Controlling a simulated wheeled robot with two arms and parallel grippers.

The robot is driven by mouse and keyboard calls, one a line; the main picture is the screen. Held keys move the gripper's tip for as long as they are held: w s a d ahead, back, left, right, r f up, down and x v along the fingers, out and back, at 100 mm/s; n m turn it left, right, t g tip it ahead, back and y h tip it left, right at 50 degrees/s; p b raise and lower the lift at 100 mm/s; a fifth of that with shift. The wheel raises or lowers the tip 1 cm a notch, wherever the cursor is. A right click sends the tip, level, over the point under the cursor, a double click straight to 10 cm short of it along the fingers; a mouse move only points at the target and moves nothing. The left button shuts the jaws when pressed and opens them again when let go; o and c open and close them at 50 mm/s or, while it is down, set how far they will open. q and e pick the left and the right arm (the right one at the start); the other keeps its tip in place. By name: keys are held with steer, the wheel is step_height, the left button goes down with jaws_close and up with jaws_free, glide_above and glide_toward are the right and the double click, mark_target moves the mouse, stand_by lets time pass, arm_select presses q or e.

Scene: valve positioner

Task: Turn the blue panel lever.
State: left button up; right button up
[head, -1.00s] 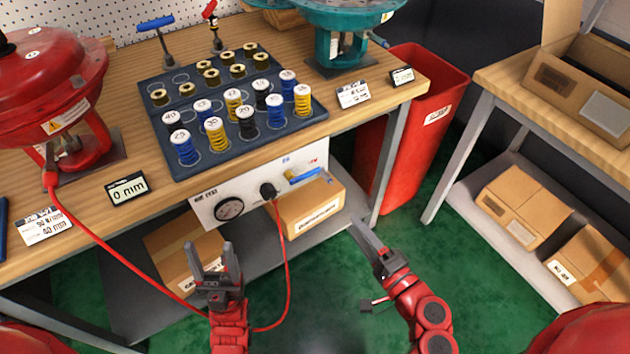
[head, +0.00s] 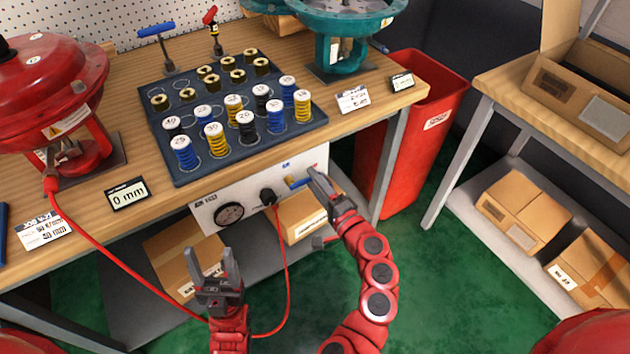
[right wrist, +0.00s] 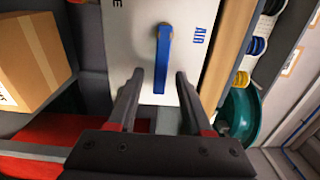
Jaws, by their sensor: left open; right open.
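The blue panel lever (head: 298,183) is on the white test panel (head: 240,193) under the bench edge, and its left end shows in the head view. In the right wrist view the blue lever (right wrist: 163,58) lies along the picture's vertical, ahead of and between the fingers. My right gripper (head: 317,178) is open at the panel's right end; in the right wrist view its fingertips (right wrist: 160,75) are on either side of the lever's free end, with gaps. My left gripper (head: 215,262) is open and empty below the panel, left of the red hose.
A gauge (head: 229,215) and a black plug (head: 268,196) with a red hose sit on the panel. The wooden bench (head: 340,125) overhangs it. Cardboard boxes (head: 302,219) stand on the shelf below. A red bin (head: 415,150) stands at the right.

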steer(key=shift+w+a, duration=0.1)
steer(key=shift+w, duration=0.05)
steer(key=shift+c, duration=0.3)
jaws_close()
steer(key=shift+f, duration=0.1)
stand_by(1.0)
